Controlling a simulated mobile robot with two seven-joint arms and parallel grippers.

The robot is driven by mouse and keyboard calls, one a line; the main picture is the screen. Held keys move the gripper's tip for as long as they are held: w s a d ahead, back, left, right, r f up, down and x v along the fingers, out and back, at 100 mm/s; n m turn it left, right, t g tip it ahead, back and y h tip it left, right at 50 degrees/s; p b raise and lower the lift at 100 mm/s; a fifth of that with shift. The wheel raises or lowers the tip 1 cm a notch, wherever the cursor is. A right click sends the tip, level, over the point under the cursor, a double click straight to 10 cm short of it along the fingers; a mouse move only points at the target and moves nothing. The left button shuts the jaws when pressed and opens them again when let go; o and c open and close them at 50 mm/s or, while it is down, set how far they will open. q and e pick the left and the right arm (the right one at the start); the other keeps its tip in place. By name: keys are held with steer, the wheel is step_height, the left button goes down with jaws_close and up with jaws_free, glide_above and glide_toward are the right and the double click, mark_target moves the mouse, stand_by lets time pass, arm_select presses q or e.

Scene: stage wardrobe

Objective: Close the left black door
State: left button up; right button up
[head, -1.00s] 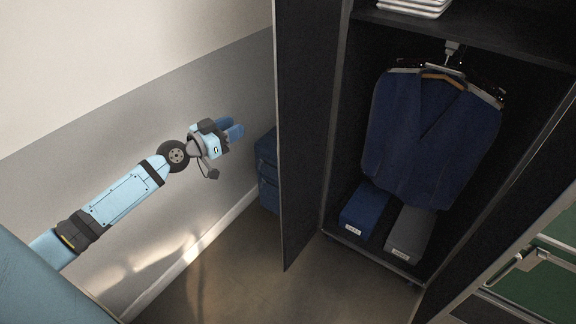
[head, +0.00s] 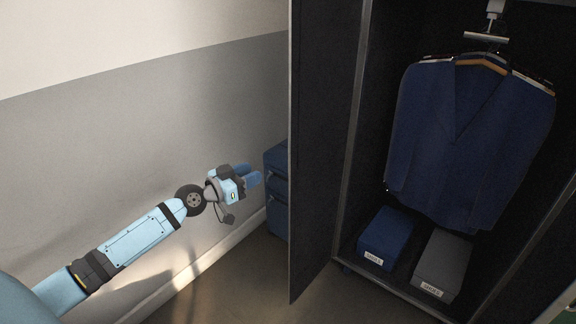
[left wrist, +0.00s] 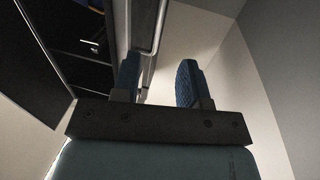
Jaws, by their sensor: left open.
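The left black door (head: 318,150) of the wardrobe stands swung open, edge toward me, left of the wardrobe's dark interior. My left gripper (head: 256,176) is open and empty, to the left of the door, in front of the grey wall. In the left wrist view its two blue fingers (left wrist: 160,85) are apart with nothing between them. A dark panel with a pale metal edge (left wrist: 150,40) shows near the left finger there; I cannot tell whether it is the door. My right gripper is not in view.
Dark blue suit jackets (head: 470,140) hang inside the wardrobe. A blue box (head: 386,238) and a grey box (head: 443,264) lie on its floor. Blue stacked cases (head: 277,205) stand behind the door by the wall (head: 140,120). The floor before the door is clear.

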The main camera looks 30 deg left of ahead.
arm_select(q)
steer(key=x, duration=1.3)
steer(key=shift+w, duration=0.2)
steer(key=shift+d, duration=0.1)
steer(key=shift+p, duration=0.3)
jaws_close()
